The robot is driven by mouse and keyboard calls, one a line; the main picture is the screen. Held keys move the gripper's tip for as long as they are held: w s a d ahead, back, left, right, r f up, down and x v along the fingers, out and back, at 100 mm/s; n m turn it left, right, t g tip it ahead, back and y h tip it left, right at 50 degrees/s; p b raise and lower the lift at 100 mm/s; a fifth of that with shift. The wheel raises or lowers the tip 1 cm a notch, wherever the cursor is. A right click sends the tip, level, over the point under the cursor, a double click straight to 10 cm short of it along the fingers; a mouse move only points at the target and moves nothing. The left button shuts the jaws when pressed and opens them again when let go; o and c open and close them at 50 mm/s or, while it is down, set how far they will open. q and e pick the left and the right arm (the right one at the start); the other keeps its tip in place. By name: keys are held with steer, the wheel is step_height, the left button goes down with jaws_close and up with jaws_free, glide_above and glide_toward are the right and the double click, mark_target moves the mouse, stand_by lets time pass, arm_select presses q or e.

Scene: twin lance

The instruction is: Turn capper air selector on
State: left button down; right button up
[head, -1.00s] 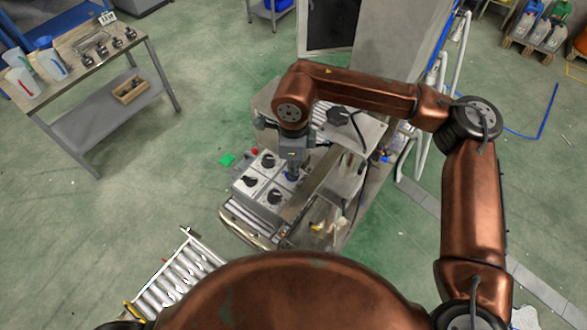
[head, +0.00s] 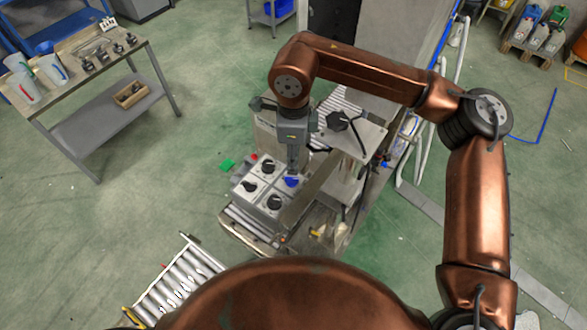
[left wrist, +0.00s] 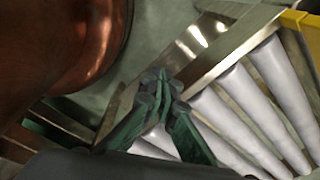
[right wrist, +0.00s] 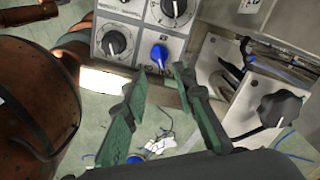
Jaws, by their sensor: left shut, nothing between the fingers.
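A grey control panel (head: 248,200) carries several black rotary selectors and one blue knob (head: 291,182). In the right wrist view the blue knob (right wrist: 158,55) sits on its square plate, its grip pointing roughly up and down the picture. A black selector (right wrist: 118,41) is to its left and another (right wrist: 173,10) is above it. I cannot read which one is the capper air selector. My right gripper (right wrist: 161,73) is open and empty, its fingertips just short of the blue knob and apart from it. My left gripper (left wrist: 160,82) is shut and empty, over the conveyor rollers.
A roller conveyor (head: 178,280) stands at the front left. A black star-shaped knob (right wrist: 280,108) on a metal bracket is close on the right of my right gripper. A red button (head: 254,157) is on the panel's far side.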

steer(key=shift+r, duration=2.25)
steer(key=shift+d+f, duration=0.1)
